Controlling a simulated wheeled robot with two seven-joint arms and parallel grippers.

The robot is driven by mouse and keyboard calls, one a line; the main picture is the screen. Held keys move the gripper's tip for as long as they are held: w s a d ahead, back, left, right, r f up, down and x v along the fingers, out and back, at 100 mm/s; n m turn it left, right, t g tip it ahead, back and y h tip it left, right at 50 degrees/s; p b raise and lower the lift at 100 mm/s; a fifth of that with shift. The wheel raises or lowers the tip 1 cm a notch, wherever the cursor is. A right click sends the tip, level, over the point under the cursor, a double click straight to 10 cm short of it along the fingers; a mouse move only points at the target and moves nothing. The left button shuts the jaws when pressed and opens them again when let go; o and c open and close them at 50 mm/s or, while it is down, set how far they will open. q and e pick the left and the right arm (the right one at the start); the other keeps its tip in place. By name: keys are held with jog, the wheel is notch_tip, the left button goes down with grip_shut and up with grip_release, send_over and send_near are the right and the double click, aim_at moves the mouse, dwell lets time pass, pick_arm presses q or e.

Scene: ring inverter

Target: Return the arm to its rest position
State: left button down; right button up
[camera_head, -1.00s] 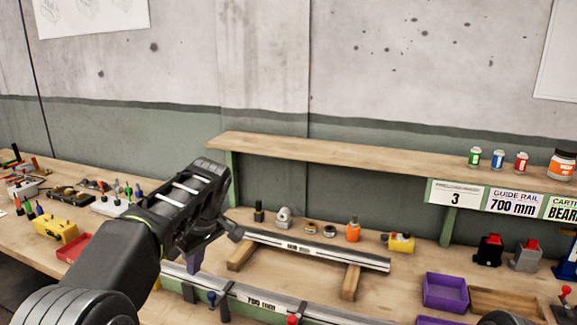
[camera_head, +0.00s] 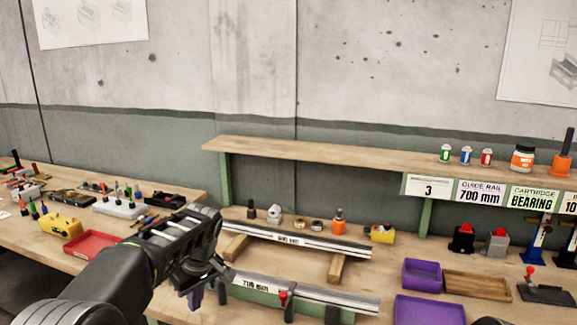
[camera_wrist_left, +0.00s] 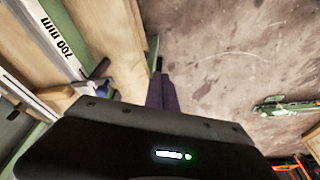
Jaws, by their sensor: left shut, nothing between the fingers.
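My left arm (camera_head: 130,275) comes in from the lower left in the head view, with its black forearm bent at the wrist. My left gripper (camera_head: 196,296) points down in front of the bench edge, with purple fingers partly hidden by the wrist. In the left wrist view the purple fingers (camera_wrist_left: 161,92) are together and empty, over the bare floor (camera_wrist_left: 220,60). The gripper is beside the bench, apart from the 700 mm rail (camera_wrist_left: 50,40).
The bench (camera_head: 400,262) holds two rails, the rear rail (camera_head: 290,238) on wooden blocks and the front rail (camera_head: 300,290). Purple bins (camera_head: 428,308), a red tray (camera_head: 92,243) and a yellow box (camera_head: 60,224) stand around. A shelf (camera_head: 330,160) runs behind.

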pick_arm(q)
jog(key=s+d+f+m+h, duration=0.1)
jog(key=s+d+f+m, duration=0.15)
jog(key=f, duration=0.65)
jog(key=s+d+f+m+g+h, duration=0.15)
jog(key=s+f, duration=0.25)
jog(key=f, duration=0.4)
jog(key=s+d+f+m+h, duration=0.1)
jog(key=s+d+f, duration=0.25)
jog(key=f, duration=0.55)
jog(key=s+d+f+m+h, duration=0.1)
jog(key=s+d+f, duration=0.1)
jog(key=s, duration=0.6)
jog(key=s+d+f+m+h, duration=0.1)
jog(key=s+d+f, duration=0.1)
jog(key=s+f, duration=0.3)
jog(key=s+d+f+h, duration=0.1)
jog(key=s+d+f, duration=0.2)
jog(key=s, duration=0.8)
jog(key=shift+s+f+m, duration=0.15)
jog(key=shift+s+m, duration=0.05)
jog(key=shift+m, duration=0.2)
